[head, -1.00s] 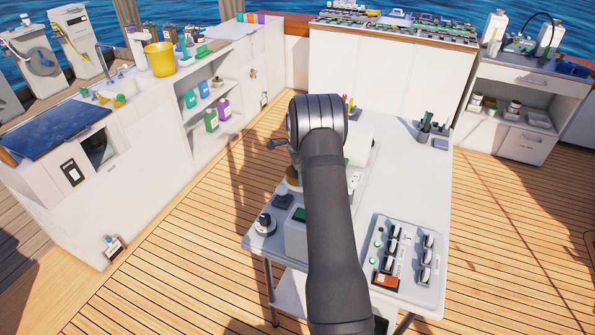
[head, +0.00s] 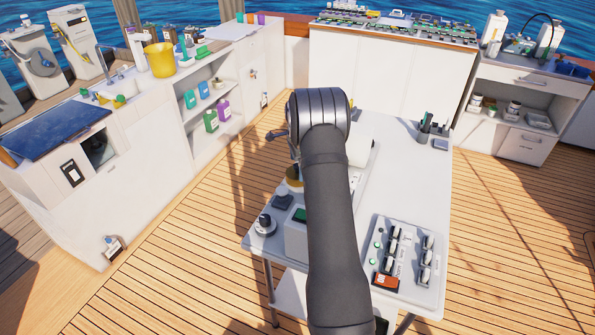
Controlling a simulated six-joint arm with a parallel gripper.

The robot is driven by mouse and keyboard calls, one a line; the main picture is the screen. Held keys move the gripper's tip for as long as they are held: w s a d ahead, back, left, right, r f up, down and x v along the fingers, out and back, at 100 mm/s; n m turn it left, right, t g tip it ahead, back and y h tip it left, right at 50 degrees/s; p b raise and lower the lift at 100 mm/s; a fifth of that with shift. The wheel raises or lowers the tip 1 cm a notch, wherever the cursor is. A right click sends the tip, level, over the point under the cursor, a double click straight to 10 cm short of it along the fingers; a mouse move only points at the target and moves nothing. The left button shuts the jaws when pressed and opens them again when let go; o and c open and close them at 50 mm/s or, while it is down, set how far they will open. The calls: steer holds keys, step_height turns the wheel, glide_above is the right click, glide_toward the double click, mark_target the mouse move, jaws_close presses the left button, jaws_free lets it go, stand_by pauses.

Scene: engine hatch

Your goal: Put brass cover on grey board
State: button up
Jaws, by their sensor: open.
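A brass-coloured round piece (head: 294,177), likely the brass cover, shows at the left edge of my forearm on the white table; most of it is hidden behind the arm. A light grey board (head: 408,262) with black-and-silver clips, green buttons and an orange-red block lies at the table's front right; I cannot tell for sure that it is the task's board. My gripper (head: 279,134) shows only as a small dark part left of my wrist, beyond the brass piece in the picture. Its jaws are open; its fingertips and anything between them are mostly hidden.
A grey box with a green top (head: 298,222) and a black knob on a round base (head: 264,223) stand at the table's left front. A pen holder (head: 425,127) stands at the back right. The table's right middle (head: 410,180) is clear.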

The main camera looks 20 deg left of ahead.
step_height(320, 180, up, 8)
steer(key=shift+r, duration=0.2)
steer(key=shift+f, duration=0.1)
step_height(320, 180, down, 12)
steer(key=shift+f, duration=0.1)
steer(key=shift+r, duration=1.85)
